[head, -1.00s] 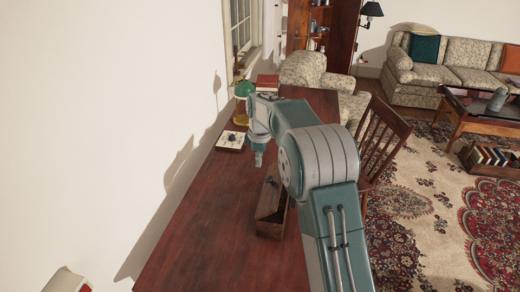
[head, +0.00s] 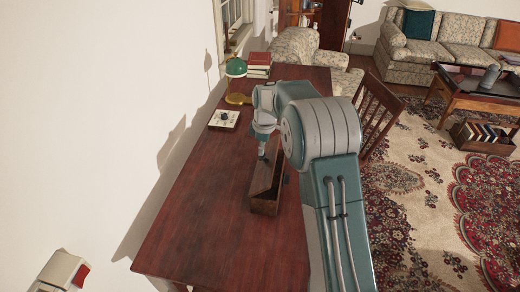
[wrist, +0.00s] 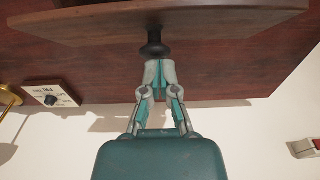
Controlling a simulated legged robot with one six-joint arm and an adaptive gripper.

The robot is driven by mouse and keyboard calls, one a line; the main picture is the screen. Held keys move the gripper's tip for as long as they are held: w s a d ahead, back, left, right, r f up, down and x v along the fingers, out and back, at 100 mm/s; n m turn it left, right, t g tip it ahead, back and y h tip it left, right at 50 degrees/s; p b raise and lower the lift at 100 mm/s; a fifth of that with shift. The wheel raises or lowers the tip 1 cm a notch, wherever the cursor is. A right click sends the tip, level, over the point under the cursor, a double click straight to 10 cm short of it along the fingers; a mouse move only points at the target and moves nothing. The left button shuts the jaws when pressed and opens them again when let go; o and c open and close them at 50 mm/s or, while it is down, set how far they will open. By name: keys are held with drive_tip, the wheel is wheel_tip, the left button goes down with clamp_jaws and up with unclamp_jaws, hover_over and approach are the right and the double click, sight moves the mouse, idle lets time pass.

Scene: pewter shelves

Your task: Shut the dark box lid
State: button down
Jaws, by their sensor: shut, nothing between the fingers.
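The dark wooden box (head: 264,207) stands on the reddish-brown desk, left of my arm. Its lid (head: 263,177) looks tilted up, with a dark gap along the right side; the exact angle is hard to tell. In the wrist view the lid (wrist: 215,22) crosses the top, with a black knob (wrist: 154,46) on it. My gripper (wrist: 161,65) is shut and empty, its fingertips right at the knob; whether they touch it I cannot tell. In the head view my gripper (head: 262,155) is at the lid's far end, and the knob is hard to make out.
On the desk (head: 200,225), a white switch panel (head: 224,119), a green lamp (head: 236,68) and stacked books (head: 259,62) stand beyond the box. A wooden chair (head: 378,110) is at the right. The near left desktop is clear. A wall runs along the left.

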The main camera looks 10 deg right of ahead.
sight(270, 161)
drive_tip(key=shift+s+d+y, duration=0.1)
drive_tip(key=shift+d+y, duration=0.2)
drive_tip(key=shift+d, duration=0.1)
drive_tip(key=shift+s+d+f+t+y, duration=0.15)
drive_tip(key=shift+d+t+y, duration=0.1)
drive_tip(key=shift+d+y, duration=0.15)
drive_tip(key=shift+s+d+f+t+y, duration=0.15)
drive_tip(key=shift+d+t+y, duration=0.15)
drive_tip(key=shift+y, duration=0.1)
drive_tip(key=shift+s+d+f+t+y, duration=0.2)
drive_tip(key=shift+d+f+t+y, duration=0.05)
drive_tip(key=shift+d+y, duration=0.25)
drive_tip(key=shift+s+d+f+t+y, duration=0.25)
drive_tip(key=shift+d+y, duration=0.15)
drive_tip(key=shift+y, duration=0.1)
drive_tip(key=shift+s+d+f+t+y, duration=0.2)
drive_tip(key=shift+d+f+y, duration=0.35)
drive_tip(key=shift+s+d+f+t+y, duration=0.15)
drive_tip(key=shift+d+f+y, duration=0.35)
drive_tip(key=shift+f+y, duration=0.05)
